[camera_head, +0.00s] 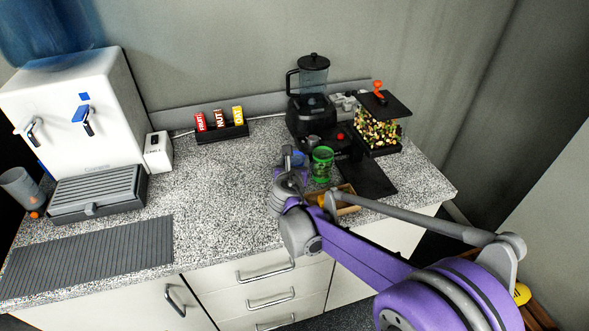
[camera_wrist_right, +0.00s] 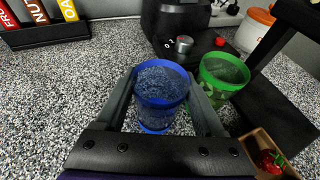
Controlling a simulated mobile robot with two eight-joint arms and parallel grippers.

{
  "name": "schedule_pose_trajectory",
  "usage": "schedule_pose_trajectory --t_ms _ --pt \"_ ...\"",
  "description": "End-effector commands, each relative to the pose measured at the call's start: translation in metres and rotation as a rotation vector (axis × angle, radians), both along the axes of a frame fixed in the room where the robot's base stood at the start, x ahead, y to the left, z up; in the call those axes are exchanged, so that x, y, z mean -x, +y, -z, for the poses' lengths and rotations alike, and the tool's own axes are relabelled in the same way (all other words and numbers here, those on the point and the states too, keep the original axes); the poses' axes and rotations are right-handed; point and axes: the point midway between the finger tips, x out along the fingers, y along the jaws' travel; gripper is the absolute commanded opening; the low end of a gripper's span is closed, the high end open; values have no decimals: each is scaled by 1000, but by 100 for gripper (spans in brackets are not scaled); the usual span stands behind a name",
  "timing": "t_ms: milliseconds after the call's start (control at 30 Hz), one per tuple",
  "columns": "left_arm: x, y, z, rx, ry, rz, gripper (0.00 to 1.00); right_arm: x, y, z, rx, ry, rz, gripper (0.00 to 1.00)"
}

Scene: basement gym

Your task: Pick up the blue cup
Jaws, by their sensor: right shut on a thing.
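The blue cup (camera_wrist_right: 160,84) is see-through and upright between the two fingers of my right gripper (camera_wrist_right: 163,100) in the right wrist view. The fingers are shut on its sides. In the head view only a bit of the blue cup (camera_head: 298,157) shows behind my right gripper (camera_head: 291,168), low over the counter. I cannot tell whether its base touches the counter. My left gripper is not in view.
A green cup (camera_wrist_right: 223,78) stands close right of the blue cup. A blender (camera_head: 312,100) is behind, with a dark mat (camera_head: 367,177) to the right. A small wooden box (camera_head: 346,209) is near the front. The counter's left middle (camera_head: 215,185) is clear.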

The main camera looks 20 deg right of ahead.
Motion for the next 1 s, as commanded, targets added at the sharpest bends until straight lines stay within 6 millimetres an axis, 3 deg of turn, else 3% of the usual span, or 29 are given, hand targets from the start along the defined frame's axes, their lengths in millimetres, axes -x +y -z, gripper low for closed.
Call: schedule_pose_trajectory --t_ms 167,600,1000 --pt "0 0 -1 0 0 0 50 0 0 -10 0 0 0 18" --pt "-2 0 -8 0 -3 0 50 0 0 -89 0 0 0 17" --pt "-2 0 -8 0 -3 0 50 0 0 -100 0 0 0 17"
